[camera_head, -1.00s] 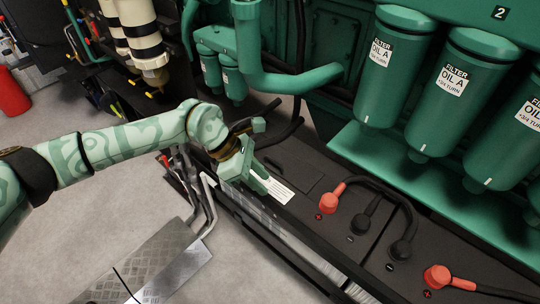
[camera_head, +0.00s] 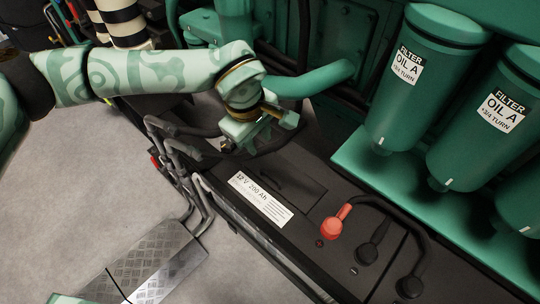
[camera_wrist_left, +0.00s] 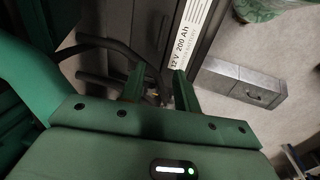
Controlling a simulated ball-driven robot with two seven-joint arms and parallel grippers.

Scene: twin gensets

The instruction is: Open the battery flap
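The black battery (camera_head: 310,222) has a white "12 V 200 Ah" label (camera_head: 262,200) on top. A dark rectangular flap (camera_head: 292,187) lies flat and closed beside the label. My left gripper (camera_head: 268,138) is beyond the battery's far end in the head view, apart from the flap. In the left wrist view, its two green fingers (camera_wrist_left: 160,82) are spread with no held object between them. The label (camera_wrist_left: 188,42) and dark battery top (camera_wrist_left: 148,28) show past the fingertips there.
A red-capped terminal (camera_head: 334,226) and black-capped terminals (camera_head: 372,254) with cables stand near the flap. Green oil filters (camera_head: 402,85) hang at the right. Grey pipes (camera_head: 185,165) run near my gripper. A tread-plate step (camera_head: 150,265) is on the floor.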

